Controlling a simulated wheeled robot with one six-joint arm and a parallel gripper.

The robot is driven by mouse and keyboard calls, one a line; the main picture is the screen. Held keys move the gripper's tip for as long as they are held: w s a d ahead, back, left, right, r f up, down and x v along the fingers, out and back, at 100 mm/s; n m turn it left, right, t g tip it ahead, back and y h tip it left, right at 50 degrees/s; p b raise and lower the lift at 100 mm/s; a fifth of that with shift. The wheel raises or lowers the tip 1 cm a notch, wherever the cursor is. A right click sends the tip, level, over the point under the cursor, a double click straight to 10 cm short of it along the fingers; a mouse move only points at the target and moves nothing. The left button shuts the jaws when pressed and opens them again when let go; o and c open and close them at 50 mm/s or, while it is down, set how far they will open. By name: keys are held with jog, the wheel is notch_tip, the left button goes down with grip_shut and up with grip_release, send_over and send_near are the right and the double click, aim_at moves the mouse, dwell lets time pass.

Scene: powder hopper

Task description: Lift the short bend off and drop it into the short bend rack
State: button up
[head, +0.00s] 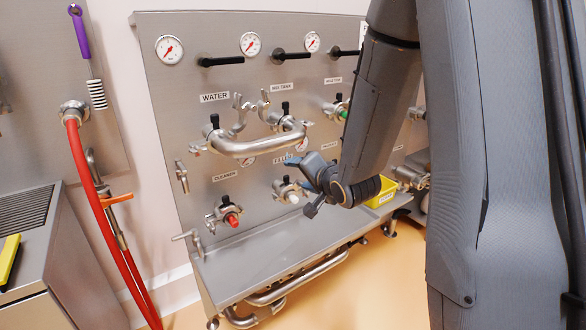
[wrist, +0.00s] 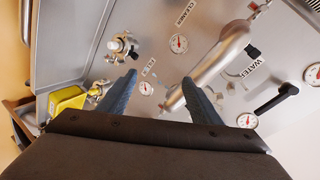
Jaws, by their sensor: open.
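The short bend, a shiny steel U-shaped pipe (head: 255,144), spans the WATER and MIX TANK ports on the steel panel. In the wrist view the bend (wrist: 215,58) runs diagonally, right of centre. My gripper (head: 293,161) is in front of the panel, just below and right of the bend. In the wrist view my gripper (wrist: 160,76) is open, its two blue fingers apart with nothing between them. The right fingertip overlaps the bend's lower end in the picture; I cannot tell whether they touch. I cannot make out which thing is the short bend rack.
A steel shelf (head: 240,275) juts out below the panel, with bent pipes (head: 300,280) beneath it. A yellow bin (head: 383,196) stands at the right, partly behind my arm. Capped ports (head: 229,219), gauges (head: 169,49) and black handles (head: 220,61) stick out around the bend. A red hose (head: 95,190) hangs left.

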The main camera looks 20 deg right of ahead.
aim_at(277, 145)
jog(key=shift+w+a+r+m+t+y+b, duration=0.6)
jog(key=shift+w+a+r+m+t, duration=0.1)
jog(key=shift+w, duration=1.3)
jog(key=shift+w+a+r+m+t+y+b, duration=0.6)
jog(key=shift+w+a+r+m+t+b, duration=0.1)
jog(key=shift+w, duration=1.35)
jog(key=shift+w+a+r+m+t+y+b, duration=0.6)
jog(key=shift+w+a+r+t, duration=0.1)
jog(key=shift+w, duration=1.3)
jog(key=shift+c, duration=0.3)
grip_shut()
jog(key=shift+r, duration=0.2)
